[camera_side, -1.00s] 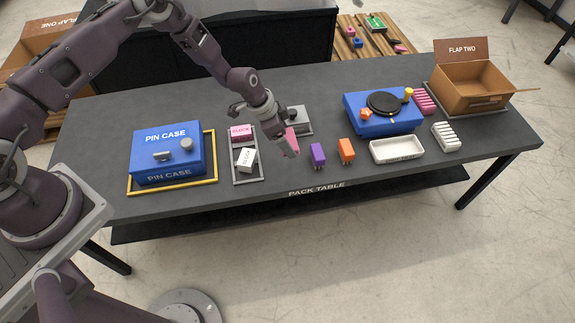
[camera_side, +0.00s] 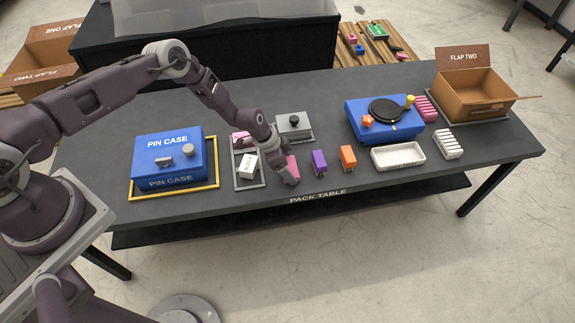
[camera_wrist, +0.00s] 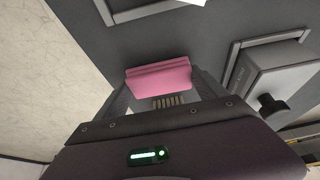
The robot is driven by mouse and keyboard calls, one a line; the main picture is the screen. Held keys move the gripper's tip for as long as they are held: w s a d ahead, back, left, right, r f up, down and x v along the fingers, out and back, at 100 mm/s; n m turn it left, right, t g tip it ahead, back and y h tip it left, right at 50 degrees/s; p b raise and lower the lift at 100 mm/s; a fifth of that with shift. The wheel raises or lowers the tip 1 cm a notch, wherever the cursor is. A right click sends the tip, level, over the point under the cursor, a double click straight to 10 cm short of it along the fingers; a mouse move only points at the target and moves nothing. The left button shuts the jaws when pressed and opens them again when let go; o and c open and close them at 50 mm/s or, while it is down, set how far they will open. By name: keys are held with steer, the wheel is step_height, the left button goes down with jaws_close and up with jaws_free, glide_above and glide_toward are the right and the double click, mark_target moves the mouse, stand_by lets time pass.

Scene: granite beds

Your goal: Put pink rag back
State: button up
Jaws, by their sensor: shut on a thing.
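My gripper (camera_side: 291,177) is shut on the pink rag (camera_side: 293,167), low over the front part of the dark pack table (camera_side: 222,194). I cannot tell whether the rag touches the tabletop. In the wrist view the pink rag (camera_wrist: 158,77) looks like a thick folded piece, held between the two fingers of my gripper (camera_wrist: 160,90). The purple block (camera_side: 320,162) stands just right of it. A grey frame with a white block (camera_side: 247,162) lies just left of it.
A grey box with a black knob (camera_side: 293,127) sits in a frame behind. The blue pin case (camera_side: 168,158) is at the left. An orange block (camera_side: 348,158), a white tray (camera_side: 398,156), a blue unit with a black disc (camera_side: 385,118) and an open cardboard box (camera_side: 475,93) are at the right.

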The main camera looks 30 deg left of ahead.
steer(key=shift+f, duration=0.1)
steer(key=shift+f, duration=0.35)
steer(key=shift+s+f, duration=0.1)
steer(key=o, duration=1.5)
steer(key=shift+o, duration=0.2)
steer(key=shift+r, duration=0.4)
steer(key=v, duration=0.7)
